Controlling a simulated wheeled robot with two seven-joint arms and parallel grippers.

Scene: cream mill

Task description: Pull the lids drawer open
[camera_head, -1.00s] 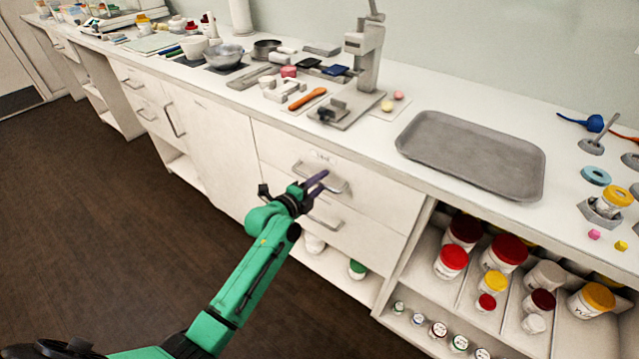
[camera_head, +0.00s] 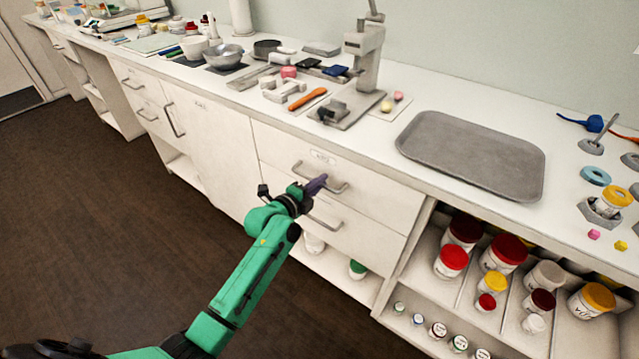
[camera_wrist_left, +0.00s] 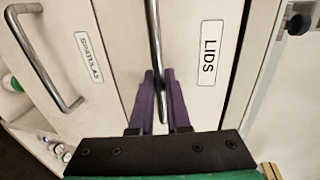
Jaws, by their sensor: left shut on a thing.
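The lids drawer (camera_head: 375,188) is the upper white drawer under the counter, and its front looks flush with the cabinet. In the left wrist view its label reads LIDS (camera_wrist_left: 209,62). Its metal bar handle (camera_wrist_left: 154,35) runs between the purple fingers of my left gripper (camera_wrist_left: 160,95), which are shut on it. In the head view the left gripper (camera_head: 316,186) is at the middle of this handle (camera_head: 341,189) and hides part of it. My right gripper is not in view.
Below is another closed drawer (camera_head: 350,237), labelled SPATULAS (camera_wrist_left: 89,57) in the wrist view, with its own bar handle (camera_wrist_left: 36,65). A grey tray (camera_head: 470,152) lies on the counter above. Open shelves with jars (camera_head: 451,262) stand to the right. The floor (camera_head: 110,200) in front is clear.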

